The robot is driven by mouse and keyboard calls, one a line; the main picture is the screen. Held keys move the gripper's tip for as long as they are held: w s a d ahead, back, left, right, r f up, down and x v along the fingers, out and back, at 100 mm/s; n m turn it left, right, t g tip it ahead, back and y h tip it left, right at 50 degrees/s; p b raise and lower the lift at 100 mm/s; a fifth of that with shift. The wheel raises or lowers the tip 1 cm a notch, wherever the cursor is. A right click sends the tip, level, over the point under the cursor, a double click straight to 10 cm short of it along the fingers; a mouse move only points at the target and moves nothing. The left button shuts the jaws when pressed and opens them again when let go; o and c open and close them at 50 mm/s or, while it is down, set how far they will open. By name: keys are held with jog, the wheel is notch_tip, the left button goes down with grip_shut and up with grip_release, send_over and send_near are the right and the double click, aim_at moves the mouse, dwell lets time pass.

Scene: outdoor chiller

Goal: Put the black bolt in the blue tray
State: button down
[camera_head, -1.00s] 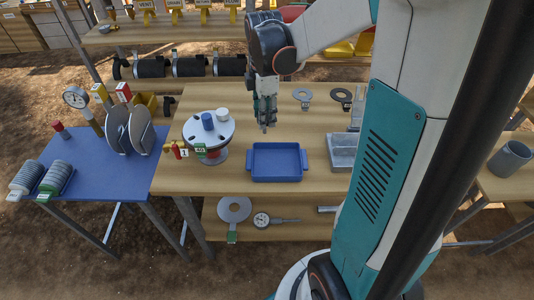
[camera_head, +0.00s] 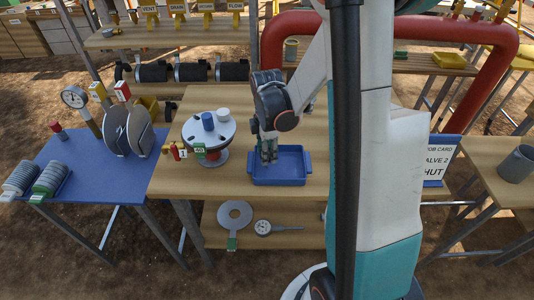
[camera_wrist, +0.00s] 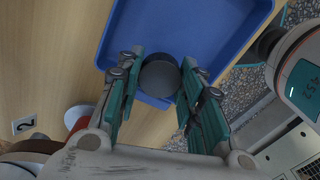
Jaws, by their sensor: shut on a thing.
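The blue tray (camera_head: 292,168) lies on the wooden bench, near its front edge. My gripper (camera_head: 268,158) points down over the left part of the tray in the head view. In the wrist view my gripper (camera_wrist: 158,88) is shut on the black bolt (camera_wrist: 160,74), whose dark round end shows between the two fingers. The tray (camera_wrist: 215,25) fills the view behind the bolt. The bolt cannot be made out in the head view, and its height above the tray floor cannot be told.
A round flange (camera_head: 209,134) with a blue and a white piece on top stands left of the tray. A blue side table (camera_head: 95,175) with discs and a gauge is further left. A sign (camera_head: 438,160) stands at the right.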

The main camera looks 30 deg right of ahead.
jog(key=shift+s, duration=0.1)
jog(key=c, duration=1.1)
grip_release()
jog(key=shift+f, duration=0.15)
notch_tip(320, 180, up, 12)
jog(key=p, duration=0.3)
